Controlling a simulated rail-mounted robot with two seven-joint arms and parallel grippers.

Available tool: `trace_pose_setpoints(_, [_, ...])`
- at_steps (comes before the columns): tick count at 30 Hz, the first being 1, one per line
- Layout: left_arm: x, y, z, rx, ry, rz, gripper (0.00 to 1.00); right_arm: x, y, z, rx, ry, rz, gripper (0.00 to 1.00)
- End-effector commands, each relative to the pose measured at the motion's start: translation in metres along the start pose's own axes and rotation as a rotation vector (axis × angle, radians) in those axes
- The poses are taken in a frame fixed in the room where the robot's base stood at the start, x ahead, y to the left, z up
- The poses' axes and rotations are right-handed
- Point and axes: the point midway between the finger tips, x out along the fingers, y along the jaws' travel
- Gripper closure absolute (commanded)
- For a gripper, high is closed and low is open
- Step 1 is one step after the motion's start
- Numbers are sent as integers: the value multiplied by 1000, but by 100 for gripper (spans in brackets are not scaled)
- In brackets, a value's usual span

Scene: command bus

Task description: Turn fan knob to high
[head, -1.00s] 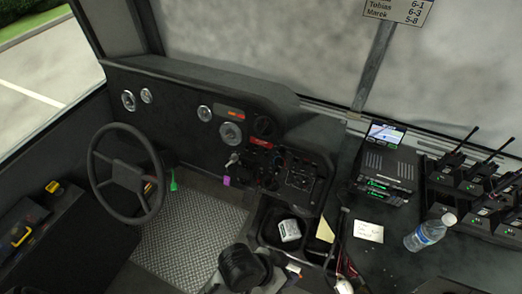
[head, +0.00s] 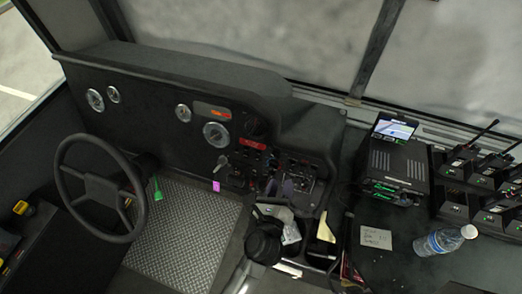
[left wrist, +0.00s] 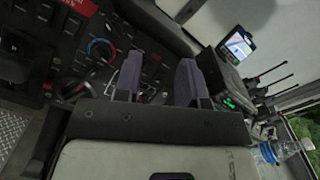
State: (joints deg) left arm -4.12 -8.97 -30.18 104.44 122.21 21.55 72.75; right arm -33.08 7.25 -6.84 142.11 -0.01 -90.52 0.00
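The control panel (head: 300,178) is on the dash right of the steering wheel. In the left wrist view, a round dark knob with a red and blue arc (left wrist: 101,50) is on the panel, left of my fingers; I take it for the fan knob, but cannot read its setting. My left gripper (head: 281,187) is in front of the panel in the head view. In the left wrist view its two purple-grey fingers (left wrist: 160,72) stand wide apart with nothing seen between them. The knob is outside the gap. My right gripper is not in view.
A wire-like handle (left wrist: 126,70) stands out from the panel near the left finger. The steering wheel (head: 62,178) is at left. A radio unit with screen (head: 392,165), handheld radios (head: 462,152), a paper note (head: 376,238) and a water bottle (head: 445,240) are on the right counter.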

Motion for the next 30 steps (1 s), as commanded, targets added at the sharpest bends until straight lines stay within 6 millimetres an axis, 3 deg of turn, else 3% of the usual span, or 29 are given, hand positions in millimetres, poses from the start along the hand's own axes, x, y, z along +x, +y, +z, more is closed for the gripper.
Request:
trace_pose_setpoints(3, [-3,25,-14,-254,66,166,63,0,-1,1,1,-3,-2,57])
trace_pose_setpoints(6, [-6,38,-18,-382,71,259,63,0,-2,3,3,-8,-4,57])
trace_pose_setpoints(14, [-2,43,-19,-525,52,289,63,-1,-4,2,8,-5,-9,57])
trace_pose_setpoints(20, [24,50,-21,-527,50,289,63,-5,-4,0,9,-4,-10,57])
trace_pose_setpoints(30, [85,66,-30,-526,51,287,63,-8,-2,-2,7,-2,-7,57])
